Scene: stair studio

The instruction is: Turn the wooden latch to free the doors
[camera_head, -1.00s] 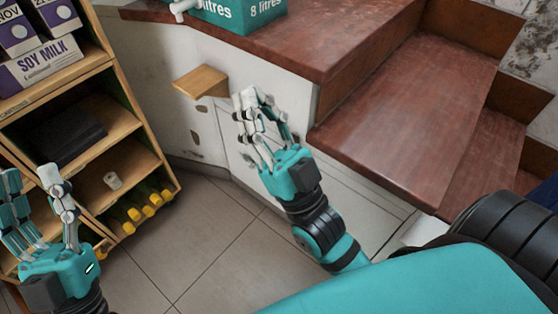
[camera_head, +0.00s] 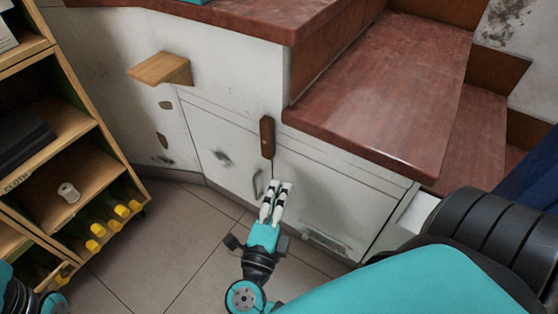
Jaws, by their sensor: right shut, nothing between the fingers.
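The wooden latch (camera_head: 267,137) is a small dark brown block on the white cabinet front, standing upright across the seam between two doors.
A wooden shelf unit (camera_head: 93,129) with yellow-capped bottles (camera_head: 115,225) stands at the left. A small wooden ledge (camera_head: 162,69) juts from the white wall. Red-brown steps (camera_head: 390,85) overhang the doors on the right. The tiled floor (camera_head: 185,240) is clear.

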